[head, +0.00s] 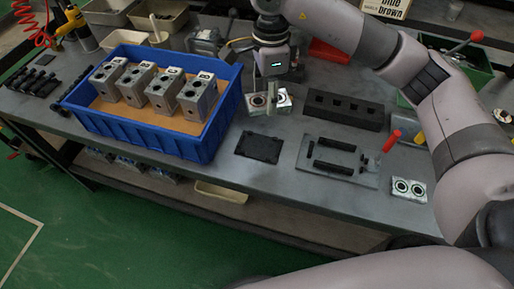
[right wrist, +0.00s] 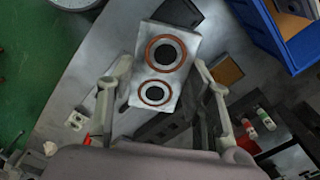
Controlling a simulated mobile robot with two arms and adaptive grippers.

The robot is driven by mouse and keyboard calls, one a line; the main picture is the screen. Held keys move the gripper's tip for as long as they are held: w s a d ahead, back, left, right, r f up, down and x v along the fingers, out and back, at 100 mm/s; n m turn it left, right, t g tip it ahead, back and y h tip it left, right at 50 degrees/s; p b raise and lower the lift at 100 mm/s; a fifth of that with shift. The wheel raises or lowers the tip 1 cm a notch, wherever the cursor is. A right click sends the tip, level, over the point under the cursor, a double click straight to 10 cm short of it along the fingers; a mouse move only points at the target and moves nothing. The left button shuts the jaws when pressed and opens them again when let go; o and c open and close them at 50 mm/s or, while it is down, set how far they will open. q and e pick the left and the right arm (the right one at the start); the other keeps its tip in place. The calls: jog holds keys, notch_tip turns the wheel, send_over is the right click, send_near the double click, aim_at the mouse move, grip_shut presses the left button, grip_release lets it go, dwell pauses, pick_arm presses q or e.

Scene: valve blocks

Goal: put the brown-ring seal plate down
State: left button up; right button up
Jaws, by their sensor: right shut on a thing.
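The brown-ring seal plate (head: 284,101) is a small light metal plate with two dark holes, each with a brown ring. It also shows in the right wrist view (right wrist: 160,73), one ring beyond the other. My right gripper (head: 270,98) points down and is shut on the plate, holding it near the back middle of the grey bench (head: 225,172), right of the blue crate. Whether its underside touches anything is hidden. My left gripper is out of view.
The blue crate (head: 148,142) holds several valve blocks. A dark flat plate (head: 260,146), a fixture with black bars (head: 338,160), a black socketed block (head: 345,110) and another two-ring plate (head: 408,188) lie on the bench. Bare bench surrounds the dark plate.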

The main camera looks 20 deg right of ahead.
aim_at(259, 146)
jog(key=m, duration=0.1)
jog(key=w+m, duration=0.1)
jog(key=m, duration=0.2)
jog(key=shift+w+a+r, duration=0.25)
jog(key=shift+a+r, duration=0.1)
jog(key=shift+a, duration=0.05)
jog(key=shift+w+a+r+m+b, duration=0.15)
jog(key=shift+w+m+b, duration=0.15)
jog(key=shift+m, duration=0.6)
notch_tip(259, 146, down, 20)
jog(key=p, duration=0.2)
jog(key=shift+r+p, duration=0.1)
jog(key=shift+p, duration=0.25)
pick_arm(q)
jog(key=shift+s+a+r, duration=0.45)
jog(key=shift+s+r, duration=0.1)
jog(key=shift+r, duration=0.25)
pick_arm(e)
jog(key=shift+f, duration=0.2)
jog(key=o, duration=1.3)
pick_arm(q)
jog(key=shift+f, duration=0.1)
